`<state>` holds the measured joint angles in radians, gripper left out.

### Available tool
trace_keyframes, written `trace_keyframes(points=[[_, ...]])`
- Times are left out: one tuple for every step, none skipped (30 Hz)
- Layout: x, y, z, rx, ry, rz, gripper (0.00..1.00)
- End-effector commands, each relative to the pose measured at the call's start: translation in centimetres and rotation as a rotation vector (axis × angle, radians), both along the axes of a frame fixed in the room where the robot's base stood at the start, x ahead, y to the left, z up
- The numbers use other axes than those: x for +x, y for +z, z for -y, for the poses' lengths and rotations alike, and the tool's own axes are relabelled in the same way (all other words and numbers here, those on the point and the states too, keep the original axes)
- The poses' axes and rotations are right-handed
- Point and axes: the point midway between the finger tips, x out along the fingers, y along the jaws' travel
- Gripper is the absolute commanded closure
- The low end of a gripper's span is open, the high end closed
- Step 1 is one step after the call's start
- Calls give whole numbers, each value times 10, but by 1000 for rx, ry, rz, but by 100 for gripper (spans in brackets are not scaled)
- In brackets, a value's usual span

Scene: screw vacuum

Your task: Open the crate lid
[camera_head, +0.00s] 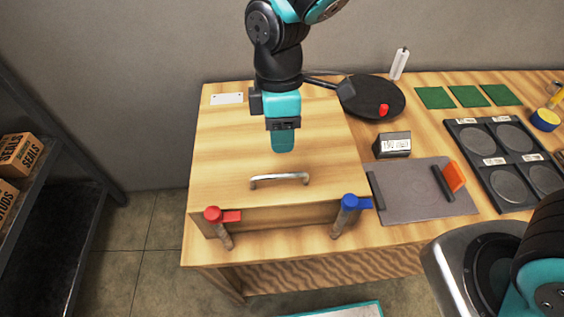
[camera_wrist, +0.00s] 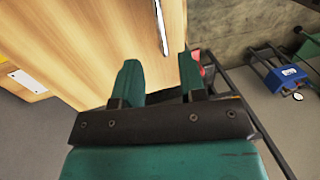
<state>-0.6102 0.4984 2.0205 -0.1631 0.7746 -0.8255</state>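The crate lid (camera_head: 225,155) is a flat, light wooden board on top of the crate. It looks closed, and a silver bar handle (camera_head: 280,179) sits near its front edge. The handle also shows in the wrist view (camera_wrist: 161,28) at the top, beyond my fingers.
A shelf with cardboard boxes (camera_head: 15,155) stands at far left. The lid's surface is mostly clear.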

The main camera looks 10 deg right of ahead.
Motion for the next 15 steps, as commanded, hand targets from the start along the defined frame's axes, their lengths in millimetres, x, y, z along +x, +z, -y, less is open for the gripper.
trace_keyframes(points=[[-4, -11, 0, -4, 1, -6, 62], [-5, -18, 0, -4, 1, -7, 62], [-7, -26, 1, -4, 0, -6, 62], [-8, -33, 1, -4, 0, -6, 62], [-9, -39, 0, -3, -1, -5, 62], [-10, -46, 0, -4, -1, -5, 62], [-12, -52, 1, -4, -1, -5, 62], [-12, -57, 0, -3, -1, -4, 62], [-13, -63, 0, -3, -1, -3, 62], [-14, -67, 0, -2, -2, -3, 62], [-15, -70, 0, -2, -2, -2, 62], [-15, -74, 0, -1, -2, -2, 62], [-16, -77, 0, -1, -2, -2, 62], [-16, -79, 0, -1, -1, -1, 62], [-16, -81, 0, 0, -1, 0, 62]])
